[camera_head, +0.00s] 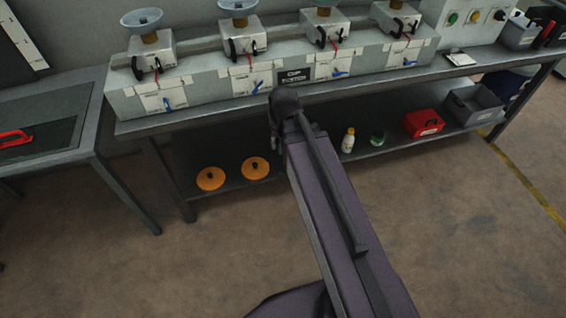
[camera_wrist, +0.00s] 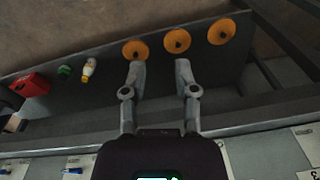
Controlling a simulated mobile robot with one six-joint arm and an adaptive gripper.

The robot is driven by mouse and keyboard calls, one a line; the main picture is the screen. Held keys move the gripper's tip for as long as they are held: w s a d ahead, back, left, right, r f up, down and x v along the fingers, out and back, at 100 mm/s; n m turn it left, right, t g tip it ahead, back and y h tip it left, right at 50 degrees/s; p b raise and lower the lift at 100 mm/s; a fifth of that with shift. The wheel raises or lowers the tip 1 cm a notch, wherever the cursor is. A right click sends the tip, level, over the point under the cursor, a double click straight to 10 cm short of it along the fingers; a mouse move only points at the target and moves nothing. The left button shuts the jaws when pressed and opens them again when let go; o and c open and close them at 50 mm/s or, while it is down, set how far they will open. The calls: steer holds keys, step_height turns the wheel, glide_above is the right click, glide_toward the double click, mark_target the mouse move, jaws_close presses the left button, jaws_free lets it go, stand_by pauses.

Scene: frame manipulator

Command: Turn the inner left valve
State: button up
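A long grey unit (camera_head: 205,82) on the workbench carries a row of blue valve handles on its front. The inner left valve (camera_head: 256,88) is the second handle from the left, beside a white label. The outer left valve (camera_head: 167,104), inner right valve (camera_head: 338,73) and outer right valve (camera_head: 408,62) also show. In the wrist view, my gripper (camera_wrist: 160,72) is open and empty, with its two fingers apart over the lower shelf. A blue handle (camera_wrist: 72,171) shows at that view's bottom edge; I cannot tell which one. In the head view my arm hides the gripper.
The lower shelf holds orange discs (camera_head: 211,178), a white bottle (camera_head: 348,140), a green item (camera_head: 377,138), a red box (camera_head: 424,122) and a grey bin (camera_head: 472,104). Funnels (camera_head: 142,20) top the unit. A side table (camera_head: 50,120) stands left. The floor in front is clear.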

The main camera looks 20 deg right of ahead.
steer(key=s, duration=0.1)
steer(key=s+f+n+b, duration=0.1)
steer(key=s+f+n+g, duration=0.1)
steer(key=s, duration=0.1)
steer(key=shift+a+f+b, duration=0.15)
steer(key=shift+f+b, duration=0.1)
steer(key=shift+b, duration=0.15)
